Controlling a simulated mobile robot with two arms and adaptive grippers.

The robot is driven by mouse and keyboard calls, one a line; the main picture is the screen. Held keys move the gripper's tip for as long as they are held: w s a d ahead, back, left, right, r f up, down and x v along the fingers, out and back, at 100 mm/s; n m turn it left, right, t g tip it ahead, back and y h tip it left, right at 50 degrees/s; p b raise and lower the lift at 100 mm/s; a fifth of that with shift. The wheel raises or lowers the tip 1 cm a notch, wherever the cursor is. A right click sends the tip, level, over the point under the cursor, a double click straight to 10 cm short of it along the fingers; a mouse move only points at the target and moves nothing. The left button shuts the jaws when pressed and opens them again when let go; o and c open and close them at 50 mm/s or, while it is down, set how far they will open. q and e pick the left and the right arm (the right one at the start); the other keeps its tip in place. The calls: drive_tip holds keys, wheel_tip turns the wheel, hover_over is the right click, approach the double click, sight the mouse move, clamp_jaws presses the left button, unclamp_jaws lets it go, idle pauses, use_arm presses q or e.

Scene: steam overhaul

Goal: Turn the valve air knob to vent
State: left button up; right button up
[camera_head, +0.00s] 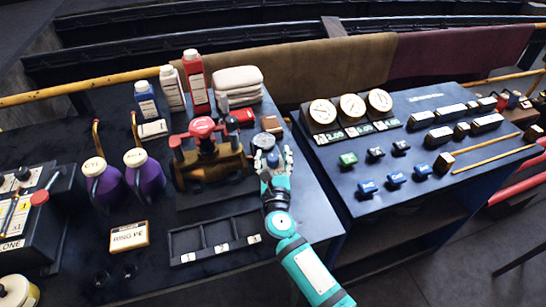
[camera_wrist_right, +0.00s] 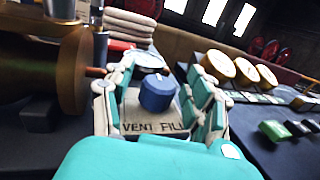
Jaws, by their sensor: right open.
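The blue valve air knob (camera_wrist_right: 157,92) stands on a pale plate lettered VENT and FILL (camera_wrist_right: 150,122) in the right wrist view. VENT is at the left of the plate and FILL at the right. Which word the knob points to I cannot tell. My right gripper (camera_wrist_right: 160,98) is open, with one finger on each side of the knob and gaps visible between. In the head view my right gripper (camera_head: 270,163) is beside the brass valve (camera_head: 208,168) with red handles and largely hides the knob. My left gripper is not in view.
Purple jugs (camera_head: 103,187), bottles (camera_head: 196,78) and folded white cloths (camera_head: 238,80) stand on the left bench. A tray with divisions (camera_head: 213,240) lies in front of the valve. The right bench holds gauges (camera_head: 352,106) and blue switches (camera_head: 396,178). A gap separates the benches.

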drive_tip(key=shift+c, duration=0.4)
clamp_jaws()
drive_tip(key=shift+f, duration=0.1)
